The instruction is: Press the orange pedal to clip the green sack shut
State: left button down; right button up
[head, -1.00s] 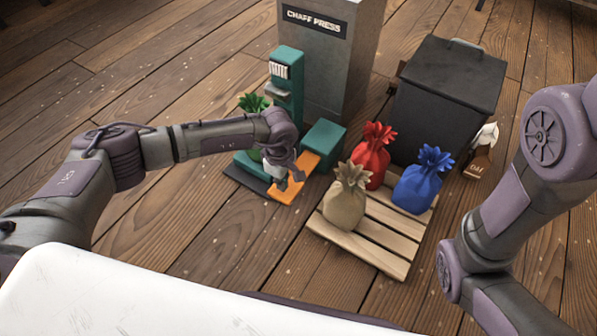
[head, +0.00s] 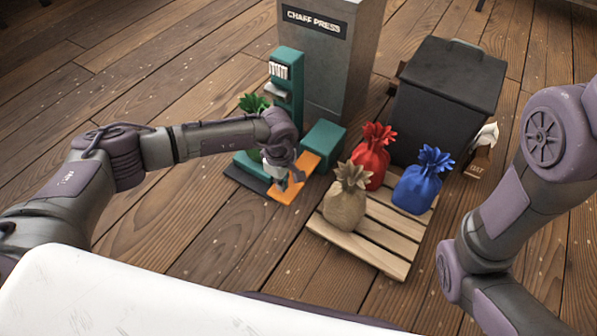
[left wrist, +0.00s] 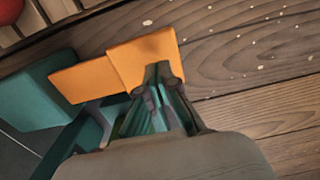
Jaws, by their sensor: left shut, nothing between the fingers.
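The orange pedal (head: 293,184) sits at the front of a teal clipping machine (head: 287,92) on the floor. My left gripper (head: 279,183) is shut and empty, with its fingertips at the pedal. In the left wrist view the shut fingertips (left wrist: 158,72) overlap the lower edge of the orange pedal (left wrist: 145,62); I cannot tell whether they touch it. The green sack (head: 254,104) stands on the machine's base, mostly hidden behind my left arm; only its leafy top shows clearly. My right gripper is out of view; only its arm shows at the right.
A pallet (head: 375,250) right of the pedal holds a tan sack (head: 346,205), a red sack (head: 375,162) and a blue sack (head: 420,185). Floor left of the machine is clear.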

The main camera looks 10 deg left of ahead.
aim_at(282, 193)
pick_arm(q)
jog(key=shift+f, duration=0.1)
jog(key=shift+f+b, duration=1.1)
jog(key=shift+f, duration=0.5)
jog(key=shift+f+b, duration=0.75)
jog(key=shift+f, duration=0.1)
